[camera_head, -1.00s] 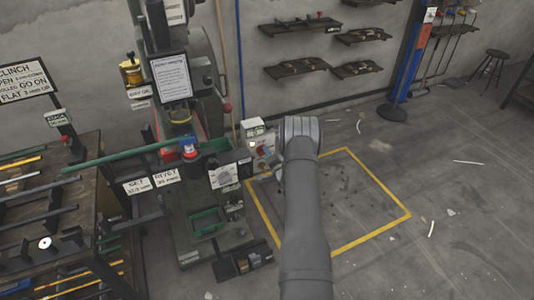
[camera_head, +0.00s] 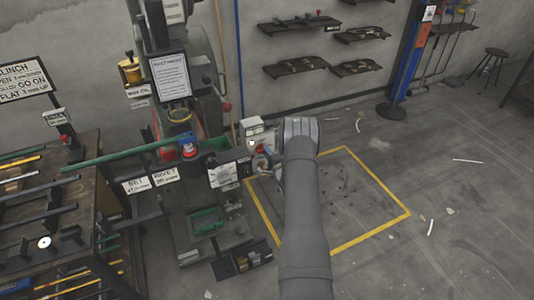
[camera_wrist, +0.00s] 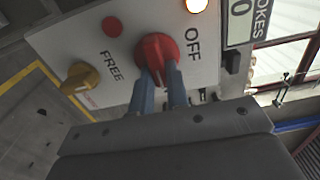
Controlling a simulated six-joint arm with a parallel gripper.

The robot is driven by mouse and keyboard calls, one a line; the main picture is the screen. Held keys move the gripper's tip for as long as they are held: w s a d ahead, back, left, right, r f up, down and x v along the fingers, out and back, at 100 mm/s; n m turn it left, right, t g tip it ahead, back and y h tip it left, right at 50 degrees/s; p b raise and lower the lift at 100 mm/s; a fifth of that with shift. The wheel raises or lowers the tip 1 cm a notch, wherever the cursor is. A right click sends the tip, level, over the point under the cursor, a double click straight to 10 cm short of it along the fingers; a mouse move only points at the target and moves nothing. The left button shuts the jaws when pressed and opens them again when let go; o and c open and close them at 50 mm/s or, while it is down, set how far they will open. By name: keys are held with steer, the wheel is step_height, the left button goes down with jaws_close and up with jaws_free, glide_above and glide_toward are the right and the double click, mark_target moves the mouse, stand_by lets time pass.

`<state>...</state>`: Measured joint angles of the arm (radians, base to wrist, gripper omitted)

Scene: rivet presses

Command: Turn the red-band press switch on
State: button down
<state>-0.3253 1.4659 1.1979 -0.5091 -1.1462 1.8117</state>
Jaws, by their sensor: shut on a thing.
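The red rotary knob (camera_wrist: 157,55) sits on a light switch panel (camera_wrist: 120,50) in the wrist view. The words OFF and FREE are printed beside it. A lamp (camera_wrist: 196,5) at the top edge glows. My gripper (camera_wrist: 160,76) is shut on the red knob, with one blue finger on each side of it. The knob's pointer direction is hard to read. In the head view the press (camera_head: 178,60) stands left of my arm. Its switch box (camera_head: 253,133) is beside my gripper (camera_head: 268,158), whose fingers are mostly hidden there.
A yellow knob (camera_wrist: 78,77) and a red button (camera_wrist: 113,27) are close to the red knob on the panel. A rack of bars (camera_head: 60,215) stands at the left. A yellow floor outline (camera_head: 385,232) marks open floor on the right.

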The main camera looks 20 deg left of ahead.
steer(key=c, duration=1.4)
jaws_free()
steer(key=v, duration=1.7)
steer(key=shift+s, duration=0.2)
steer(key=shift+d+r, duration=0.1)
steer(key=shift+d, duration=0.05)
steer(key=x, duration=1.7)
steer(key=shift+w, duration=0.2)
